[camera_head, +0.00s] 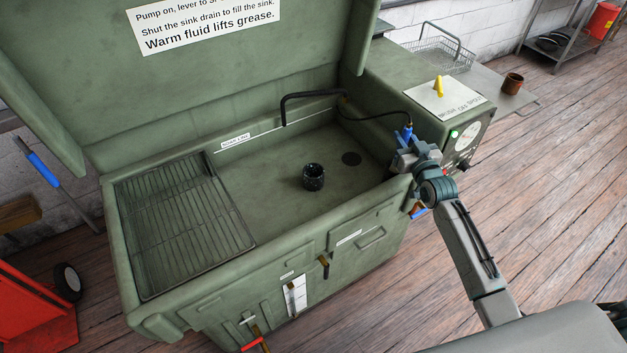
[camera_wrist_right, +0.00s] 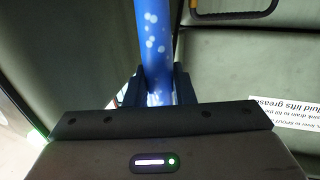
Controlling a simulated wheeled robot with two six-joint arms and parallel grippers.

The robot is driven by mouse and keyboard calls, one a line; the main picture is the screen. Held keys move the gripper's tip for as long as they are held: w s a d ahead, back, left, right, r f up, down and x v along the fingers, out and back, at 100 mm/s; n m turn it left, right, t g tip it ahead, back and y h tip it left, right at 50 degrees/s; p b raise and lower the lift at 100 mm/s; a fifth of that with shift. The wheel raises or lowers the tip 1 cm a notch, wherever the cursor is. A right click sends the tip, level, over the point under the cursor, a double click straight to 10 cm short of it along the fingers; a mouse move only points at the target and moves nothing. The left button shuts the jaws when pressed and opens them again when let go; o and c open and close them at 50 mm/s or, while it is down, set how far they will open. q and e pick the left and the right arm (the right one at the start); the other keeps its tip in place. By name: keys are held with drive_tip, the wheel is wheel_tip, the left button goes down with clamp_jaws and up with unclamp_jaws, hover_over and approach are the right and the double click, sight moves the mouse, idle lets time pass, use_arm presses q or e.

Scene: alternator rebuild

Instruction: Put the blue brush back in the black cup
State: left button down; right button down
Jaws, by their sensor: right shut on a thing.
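The black cup (camera_head: 314,177) stands upright on the floor of the green wash sink (camera_head: 270,190), apart from my gripper. My right gripper (camera_head: 405,154) is at the sink's right rim, to the right of the cup. It is shut on the blue brush (camera_head: 407,133), whose blue upper part shows above the jaws. In the right wrist view the white-speckled blue handle (camera_wrist_right: 156,45) stands between the two fingers. The brush's lower end is hidden behind the gripper in the head view. My left gripper is not in view.
A wire rack (camera_head: 180,225) fills the sink's left side. A black spout (camera_head: 300,96) rises at the back, and a dark hose (camera_head: 378,113) runs toward the brush. The control box (camera_head: 462,140) stands right. The sink floor around the cup is clear.

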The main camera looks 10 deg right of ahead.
drive_tip(key=shift+f+b, duration=1.4)
drive_tip(key=shift+f, duration=0.25)
drive_tip(key=shift+f+b, duration=0.8)
drive_tip(key=shift+b, duration=0.05)
drive_tip(key=c, duration=1.1)
unclamp_jaws()
drive_tip(key=shift+c, duration=0.2)
drive_tip(key=shift+s, duration=0.1)
